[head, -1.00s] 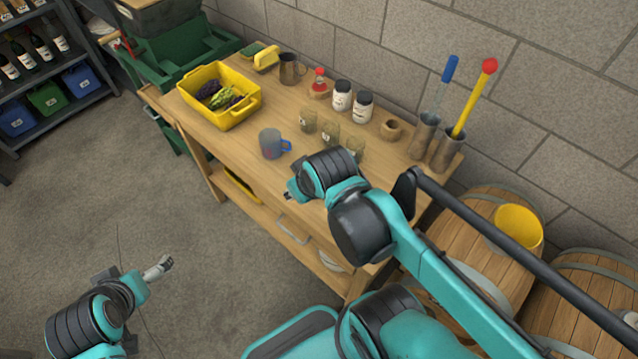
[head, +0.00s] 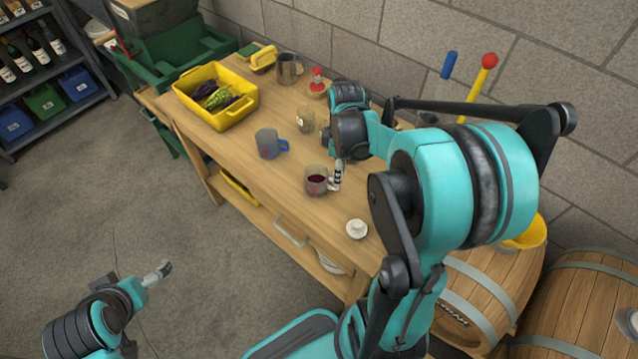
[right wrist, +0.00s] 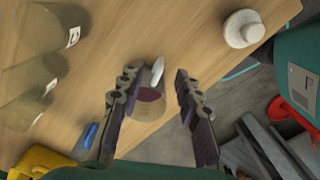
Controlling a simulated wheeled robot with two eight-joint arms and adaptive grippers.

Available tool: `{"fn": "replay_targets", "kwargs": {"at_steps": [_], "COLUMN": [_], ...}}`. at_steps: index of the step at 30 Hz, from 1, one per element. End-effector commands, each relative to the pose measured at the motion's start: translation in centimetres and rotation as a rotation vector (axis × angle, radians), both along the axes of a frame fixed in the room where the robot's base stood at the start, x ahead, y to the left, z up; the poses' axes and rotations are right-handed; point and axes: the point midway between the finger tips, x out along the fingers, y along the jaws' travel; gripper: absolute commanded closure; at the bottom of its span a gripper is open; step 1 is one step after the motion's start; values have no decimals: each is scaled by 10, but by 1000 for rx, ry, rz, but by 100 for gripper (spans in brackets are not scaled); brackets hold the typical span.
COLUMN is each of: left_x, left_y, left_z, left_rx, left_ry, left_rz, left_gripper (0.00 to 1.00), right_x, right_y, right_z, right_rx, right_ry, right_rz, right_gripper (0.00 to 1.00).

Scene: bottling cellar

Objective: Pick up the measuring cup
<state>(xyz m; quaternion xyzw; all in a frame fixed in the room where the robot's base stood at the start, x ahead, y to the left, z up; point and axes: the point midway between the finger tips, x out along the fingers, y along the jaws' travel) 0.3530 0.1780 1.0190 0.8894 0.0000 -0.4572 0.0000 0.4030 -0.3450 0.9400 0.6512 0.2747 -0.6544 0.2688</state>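A clear cup (head: 317,180) with dark red liquid stands upright on the wooden workbench; I take it to be the measuring cup. My right gripper (head: 337,174) is at the cup's right side, pointing down. In the right wrist view the two fingers of this gripper (right wrist: 156,74) are spread, and the cup (right wrist: 150,100) shows between them, closer to the left finger. Whether a finger touches it I cannot tell. A pale piece at its rim may be its handle. My left gripper (head: 158,273) is low over the floor, away from the bench; its fingers are too small to read.
A grey mug with blue handle (head: 268,144) stands left of the cup, a white knobbed lid (head: 356,229) at the bench's near end. Labelled glasses (head: 306,118) are behind. A yellow bin (head: 220,118) holds grapes. My right arm hides the bench's right part.

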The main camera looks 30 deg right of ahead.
Motion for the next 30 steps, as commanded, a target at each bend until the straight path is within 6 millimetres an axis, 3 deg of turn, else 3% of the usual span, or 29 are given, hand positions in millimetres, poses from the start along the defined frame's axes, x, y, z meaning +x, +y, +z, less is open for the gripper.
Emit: {"fn": "replay_targets", "kwargs": {"at_steps": [15,22,26,30], "left_x": [0,0,0,0], "left_y": [0,0,0,0], "left_z": [-37,-35,-35,-35], "left_rx": [0,0,0,0], "left_ry": [0,0,0,0], "left_rz": [0,0,0,0], "left_gripper": [0,0,0,0], "right_x": [0,0,0,0], "right_y": [1,1,1,1], "right_z": [-66,-66,-66,-66], "right_rx": [-2,-2,-2,-2], "right_ry": [-2,-2,-2,-2], "right_rz": [-2,-2,-2,-2], "right_gripper": [66,66,98,100]}}
